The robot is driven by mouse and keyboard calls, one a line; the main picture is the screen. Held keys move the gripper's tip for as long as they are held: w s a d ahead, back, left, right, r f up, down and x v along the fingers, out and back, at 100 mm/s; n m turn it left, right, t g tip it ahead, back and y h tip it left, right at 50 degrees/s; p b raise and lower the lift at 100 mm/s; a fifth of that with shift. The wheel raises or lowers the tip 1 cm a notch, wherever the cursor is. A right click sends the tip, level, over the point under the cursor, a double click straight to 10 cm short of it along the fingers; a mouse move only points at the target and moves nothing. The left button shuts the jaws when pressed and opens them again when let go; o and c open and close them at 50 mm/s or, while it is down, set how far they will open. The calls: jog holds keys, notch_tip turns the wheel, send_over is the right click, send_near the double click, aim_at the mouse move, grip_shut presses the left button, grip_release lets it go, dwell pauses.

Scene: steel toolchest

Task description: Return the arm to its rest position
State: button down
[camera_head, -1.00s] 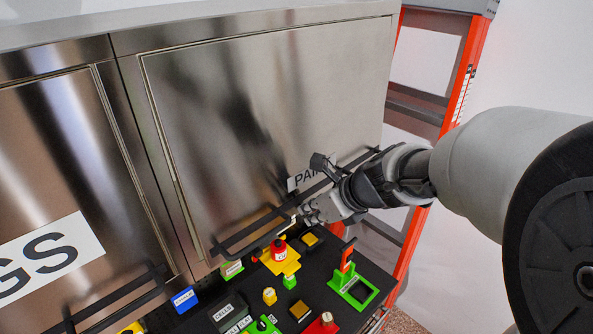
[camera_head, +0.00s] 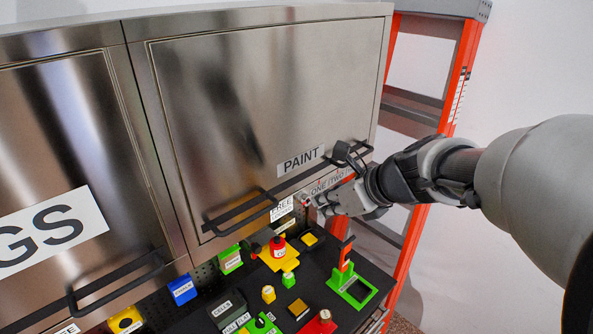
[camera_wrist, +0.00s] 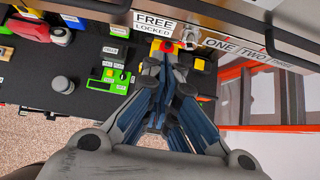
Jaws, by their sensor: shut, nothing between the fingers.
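My gripper (camera_head: 308,198) is shut and empty. In the head view it points left, in front of the strip below the steel door labelled PAINT (camera_head: 300,161). In the wrist view its fingertips (camera_wrist: 163,62) are together, over the back edge of the black worktop. The PAINT door looks closed. Its black handles (camera_head: 240,214) stick out close to my gripper and wrist. I cannot tell whether the gripper touches anything. My arm (camera_head: 450,180) reaches in from the right.
Below are labels FREE LOCKED (camera_wrist: 154,22) and ONE/TWO/THREE (camera_wrist: 238,50). The black worktop holds a red knob on a yellow base (camera_head: 278,246), a green stand (camera_head: 352,288) and several small blocks. An orange ladder (camera_head: 455,75) stands right. The door at left has another handle (camera_head: 115,283).

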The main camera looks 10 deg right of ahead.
jog(key=v, duration=0.4)
jog(key=s+f+n+g+h+b, duration=0.1)
jog(key=s+f+n+b, duration=0.6)
jog(key=f+n+b, duration=0.1)
jog(key=s+f+n+g+h+b, duration=0.1)
jog(key=s+f+n+h+b, duration=0.1)
jog(key=s+f+n+b, duration=0.5)
jog(key=s+f+n+h+b, duration=0.2)
jog(key=s+f+n+b, duration=0.5)
jog(key=f+n, duration=0.6)
notch_tip(320, 180, down, 2)
jog(key=b, duration=0.2)
jog(key=shift+s+d+f+n+g+b, duration=0.2)
jog(key=shift+s+d+n+g+b, duration=0.1)
jog(key=shift+s+n+g+b, duration=0.1)
